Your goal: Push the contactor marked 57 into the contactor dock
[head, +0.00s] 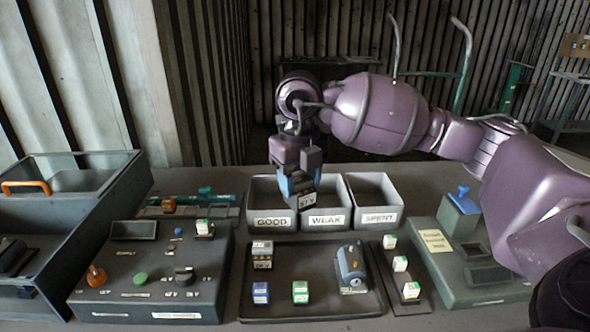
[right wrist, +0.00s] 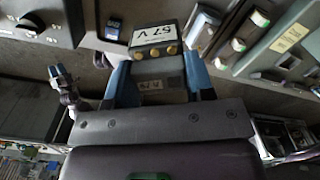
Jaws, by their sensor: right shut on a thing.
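In the right wrist view the blue fingers of the right gripper (right wrist: 160,84) grip the contactor (right wrist: 153,42) on both sides. Its white label reads 57 V, seen upside down, and brass terminals show below it. No dock label is readable, so I cannot tell which fixture is the contactor dock.
A control panel (head: 150,270) with knobs and a recess stands at left. The GOOD (head: 272,222), WEAK (head: 328,220) and SPENT (head: 379,218) bins stand behind a dark tray (head: 320,305) holding several small parts. A grey-green box (head: 437,262) with a yellow note stands at right.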

